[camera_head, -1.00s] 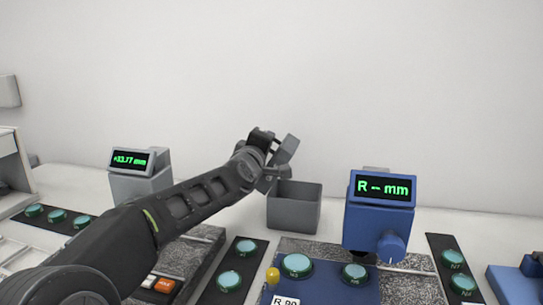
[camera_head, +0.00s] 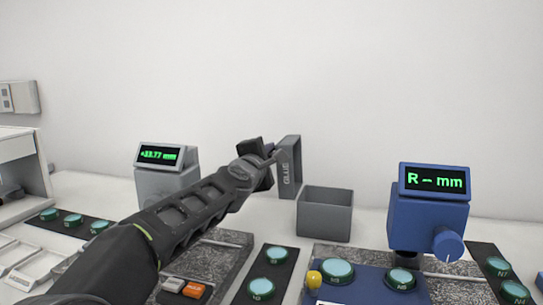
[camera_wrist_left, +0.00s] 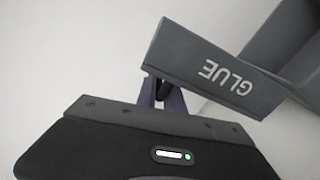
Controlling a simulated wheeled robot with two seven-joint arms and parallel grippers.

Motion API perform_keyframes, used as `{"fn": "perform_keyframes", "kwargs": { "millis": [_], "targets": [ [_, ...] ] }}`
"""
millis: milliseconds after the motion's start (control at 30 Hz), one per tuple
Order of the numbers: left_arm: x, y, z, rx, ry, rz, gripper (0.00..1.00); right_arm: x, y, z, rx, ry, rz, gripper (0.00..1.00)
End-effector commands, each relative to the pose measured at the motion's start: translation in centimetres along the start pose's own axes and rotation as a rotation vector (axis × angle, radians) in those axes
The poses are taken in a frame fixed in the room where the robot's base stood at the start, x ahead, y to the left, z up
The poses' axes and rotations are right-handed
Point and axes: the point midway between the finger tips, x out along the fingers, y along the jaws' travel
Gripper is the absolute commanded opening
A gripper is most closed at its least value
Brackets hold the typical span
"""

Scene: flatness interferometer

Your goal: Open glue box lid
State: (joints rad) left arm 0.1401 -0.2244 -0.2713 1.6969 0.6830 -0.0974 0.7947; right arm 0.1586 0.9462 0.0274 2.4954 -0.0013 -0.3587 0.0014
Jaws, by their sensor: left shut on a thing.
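The grey lid (camera_head: 288,166) stands on edge in the head view, with GLUE written on its side. My left gripper (camera_head: 272,156) is shut on the lid's edge at the upper left. In the left wrist view the lid (camera_wrist_left: 212,72) is close in front of the fingers (camera_wrist_left: 161,93). The grey glue box (camera_head: 324,214) stands on the table with its top open, just right of the lid. Whether the lid's lower end touches the box I cannot tell. My right gripper is not in view.
A blue readout unit (camera_head: 430,212) with a knob stands right of the box. A grey readout unit (camera_head: 166,168) is behind my left arm. Green round pieces (camera_head: 278,255) lie on dark strips in front. The white table behind the box is clear.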

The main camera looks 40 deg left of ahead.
Motion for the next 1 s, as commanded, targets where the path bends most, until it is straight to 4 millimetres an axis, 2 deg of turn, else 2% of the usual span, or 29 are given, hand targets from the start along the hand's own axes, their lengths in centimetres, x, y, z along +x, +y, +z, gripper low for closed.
{"fn": "perform_keyframes", "kwargs": {
  "millis": [300, 333, 567, 867, 1000],
  "targets": [
    [0.0, 0.4, -0.3, -0.004, 0.006, 0.008, 0.00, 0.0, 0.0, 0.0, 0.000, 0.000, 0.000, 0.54],
    [0.0, 0.4, -0.3, -0.003, 0.006, 0.008, 0.13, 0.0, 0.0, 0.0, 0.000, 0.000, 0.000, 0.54],
    [0.0, 0.2, -0.2, -0.002, 0.004, 0.004, 0.32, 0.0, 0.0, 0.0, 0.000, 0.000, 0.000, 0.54],
    [-0.2, 0.1, -0.1, -0.001, 0.002, 0.002, 0.32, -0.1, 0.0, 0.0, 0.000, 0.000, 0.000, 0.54],
    [-1.2, 0.3, -0.1, -0.002, 0.002, 0.002, 0.32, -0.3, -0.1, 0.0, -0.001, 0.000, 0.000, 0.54]
  ]
}}
